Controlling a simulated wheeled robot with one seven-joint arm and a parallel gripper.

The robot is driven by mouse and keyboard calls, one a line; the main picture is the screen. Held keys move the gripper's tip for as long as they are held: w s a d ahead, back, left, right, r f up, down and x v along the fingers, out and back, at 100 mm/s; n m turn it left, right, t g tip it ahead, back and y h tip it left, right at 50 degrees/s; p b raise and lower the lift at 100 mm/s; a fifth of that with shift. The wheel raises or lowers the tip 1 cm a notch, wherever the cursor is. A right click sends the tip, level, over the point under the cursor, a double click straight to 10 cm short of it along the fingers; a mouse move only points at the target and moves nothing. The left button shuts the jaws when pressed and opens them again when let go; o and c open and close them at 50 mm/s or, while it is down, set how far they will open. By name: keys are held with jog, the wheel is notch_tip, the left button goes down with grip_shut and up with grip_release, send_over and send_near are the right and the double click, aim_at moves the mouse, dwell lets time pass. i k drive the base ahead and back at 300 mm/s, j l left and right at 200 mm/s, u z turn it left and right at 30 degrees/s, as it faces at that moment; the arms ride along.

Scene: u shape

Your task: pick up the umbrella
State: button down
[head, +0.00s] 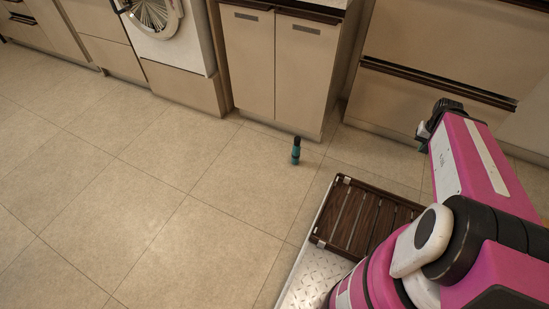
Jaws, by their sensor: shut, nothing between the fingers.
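A small teal and black object (296,152), which looks like the folded umbrella, stands upright on the tiled floor in front of the cabinets. It has a dark top and a teal lower part. My gripper (424,136) is shut and empty at the right, at the far end of my pink arm. In the picture it is well to the right of the umbrella and slightly above it, clearly apart from it. The fingers are small and dark, and partly hidden by the arm end.
A dark slatted wooden tray (368,222) lies between my arm and the umbrella. Beige cabinets (275,65) stand close behind the umbrella. A front-loading washing machine (165,30) is at the back left. The tiled floor to the left is clear.

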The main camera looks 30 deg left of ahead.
aim_at(296, 153)
jog(key=u, duration=1.35)
jog(key=j+z, duration=0.2)
jog(key=j, duration=1.4)
jog(key=k, duration=0.05)
